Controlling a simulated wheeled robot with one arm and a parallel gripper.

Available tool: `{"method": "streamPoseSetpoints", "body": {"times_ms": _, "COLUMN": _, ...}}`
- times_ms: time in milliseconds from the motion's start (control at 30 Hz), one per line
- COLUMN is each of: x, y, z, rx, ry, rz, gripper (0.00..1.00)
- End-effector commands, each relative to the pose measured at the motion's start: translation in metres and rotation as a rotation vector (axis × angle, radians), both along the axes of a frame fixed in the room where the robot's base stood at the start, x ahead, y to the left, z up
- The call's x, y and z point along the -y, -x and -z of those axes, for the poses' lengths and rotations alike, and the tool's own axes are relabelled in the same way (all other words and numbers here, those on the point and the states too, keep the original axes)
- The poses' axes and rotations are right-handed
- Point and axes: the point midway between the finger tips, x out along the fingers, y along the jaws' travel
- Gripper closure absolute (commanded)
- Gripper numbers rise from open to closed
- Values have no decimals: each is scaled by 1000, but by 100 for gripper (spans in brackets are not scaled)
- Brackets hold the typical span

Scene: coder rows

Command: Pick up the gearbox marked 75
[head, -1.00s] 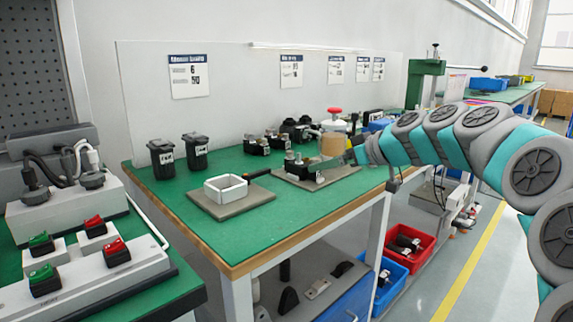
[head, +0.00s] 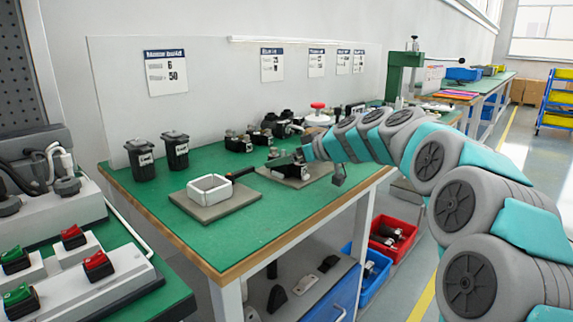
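Several small black-and-grey units that look like gearboxes stand on the green bench (head: 150,195), one (head: 238,143) left of centre and another (head: 259,137) beside it. Their small white labels are too small to read, so I cannot tell which is marked 75. A further dark unit (head: 287,168) lies on a grey plate in front of them. My gripper (head: 297,158) is at the end of the teal-and-grey arm, close to or over this unit. Its fingers are too small and dark to show whether they are open or touch anything.
Two black lidded bins (head: 175,151) stand at the bench's left. A white square frame (head: 209,188) sits on a grey plate (head: 214,204). A red-topped container (head: 318,115) is partly hidden behind my arm. A green press (head: 397,75) stands behind. Red (head: 393,240) and blue crates are below.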

Motion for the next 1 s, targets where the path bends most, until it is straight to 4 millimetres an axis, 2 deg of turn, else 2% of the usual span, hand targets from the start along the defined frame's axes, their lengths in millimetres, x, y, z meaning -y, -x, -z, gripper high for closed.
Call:
{"method": "streamPoseSetpoints", "body": {"times_ms": 167, "x": 0, "y": 0, "z": 0, "rx": 0, "ry": 0, "rz": 0, "gripper": 2}}
{"method": "streamPoseSetpoints", "body": {"times_ms": 1000, "x": 0, "y": 0, "z": 0, "rx": -1, "ry": 1, "rz": 0, "gripper": 97}}
